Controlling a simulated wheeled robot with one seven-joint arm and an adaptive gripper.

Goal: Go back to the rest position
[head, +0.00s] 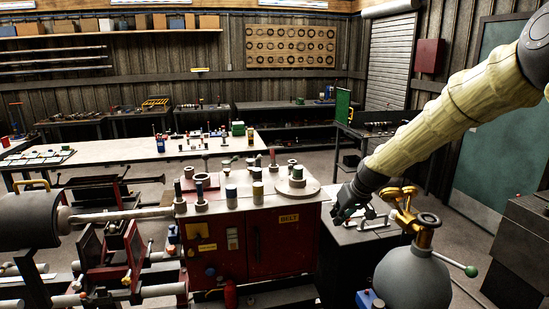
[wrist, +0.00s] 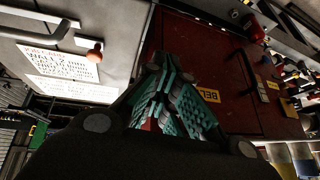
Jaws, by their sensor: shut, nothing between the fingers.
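My gripper (head: 347,207) is at the end of my arm, which comes in from the upper right of the head view. It is just right of the red cabinet (head: 262,243), over a low grey cabinet (head: 345,235). In the wrist view my gripper (wrist: 172,75) shows teal ridged finger pads close together, with nothing between them. The red cabinet (wrist: 205,60) with its yellow belt label (wrist: 208,94) lies behind the fingers there.
The red cabinet's white top holds several cylinders and a round plate (head: 297,189). A shaft (head: 120,214) runs left to a dark drum (head: 28,220). A grey rounded tank (head: 412,280) with brass fittings stands at the lower right. A long table (head: 110,152) stands behind.

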